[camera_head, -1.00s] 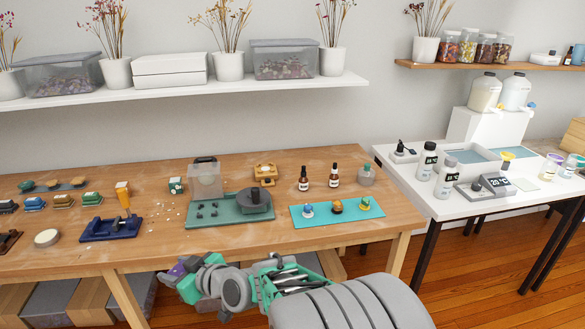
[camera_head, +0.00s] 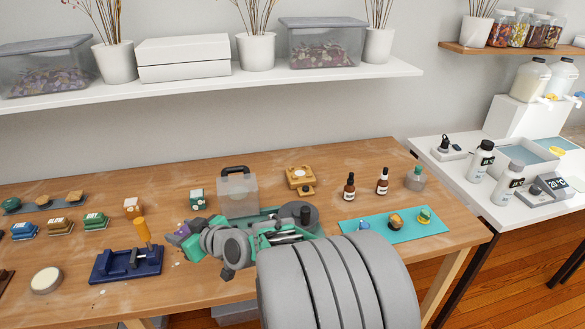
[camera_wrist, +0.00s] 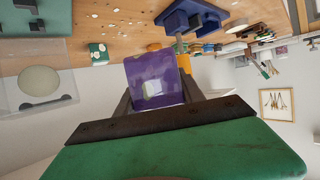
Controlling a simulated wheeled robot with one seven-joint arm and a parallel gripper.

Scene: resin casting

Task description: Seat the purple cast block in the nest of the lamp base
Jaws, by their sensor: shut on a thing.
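My gripper (camera_head: 190,240) is shut on the purple cast block (camera_head: 182,231), which is held above the table with no support under it. In the wrist view the purple block (camera_wrist: 152,82) sits between the two dark fingers, with a light glossy patch on its face. A small wooden piece with a pale round centre (camera_head: 300,177) stands at the back of the table, right of my gripper. It looks like the lamp base, but I cannot tell for sure, and its nest is too small to make out.
A clear case (camera_head: 237,193) stands behind my arm on a green mat. Brown bottles (camera_head: 349,187) and a turquoise mat (camera_head: 400,229) lie to the right. A white shelf (camera_head: 200,83) hangs above.

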